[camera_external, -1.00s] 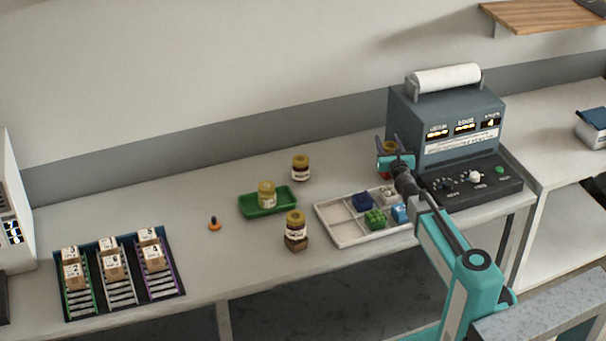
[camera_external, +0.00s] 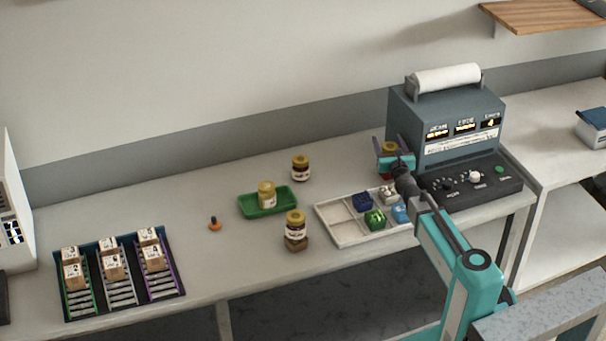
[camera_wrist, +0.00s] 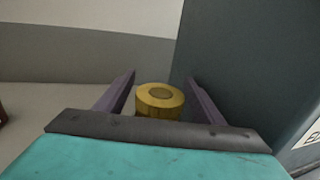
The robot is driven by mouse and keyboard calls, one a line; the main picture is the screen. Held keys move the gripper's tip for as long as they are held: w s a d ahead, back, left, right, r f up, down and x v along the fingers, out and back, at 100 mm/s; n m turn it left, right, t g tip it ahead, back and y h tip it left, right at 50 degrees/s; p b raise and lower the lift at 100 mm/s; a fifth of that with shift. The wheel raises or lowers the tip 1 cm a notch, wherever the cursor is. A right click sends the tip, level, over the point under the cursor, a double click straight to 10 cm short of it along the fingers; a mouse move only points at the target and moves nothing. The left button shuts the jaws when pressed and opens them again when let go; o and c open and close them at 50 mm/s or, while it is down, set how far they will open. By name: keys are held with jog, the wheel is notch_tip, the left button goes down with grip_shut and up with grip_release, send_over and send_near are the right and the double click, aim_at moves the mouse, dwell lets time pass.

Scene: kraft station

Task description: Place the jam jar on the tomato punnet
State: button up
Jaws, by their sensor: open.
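A jar with a yellow lid and reddish contents (camera_external: 389,147) stands at the back, beside the left side of the grey machine. My gripper (camera_external: 391,158) is open in front of it and partly covers it. In the wrist view, the yellow lid (camera_wrist: 160,97) lies between my two spread fingers, with gaps on both sides. Similar yellow-lidded jars stand at the back (camera_external: 300,168), on a brown block (camera_external: 295,230), and in a green tray (camera_external: 250,211). No thing is clearly recognizable as a tomato punnet; a small green item (camera_external: 375,219) lies in the white divided tray.
The grey machine (camera_external: 445,125) rises close to the right of my gripper. The white divided tray (camera_external: 332,228) with small coloured items is in front.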

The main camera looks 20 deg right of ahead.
aim_at(391, 147)
jog(key=shift+v, duration=1.95)
jog(key=r+p, duration=0.2)
jog(key=shift+s+r, duration=0.35)
jog(key=shift+r, duration=0.05)
jog(key=shift+r+p, duration=1.5)
jog(key=shift+r, duration=0.6)
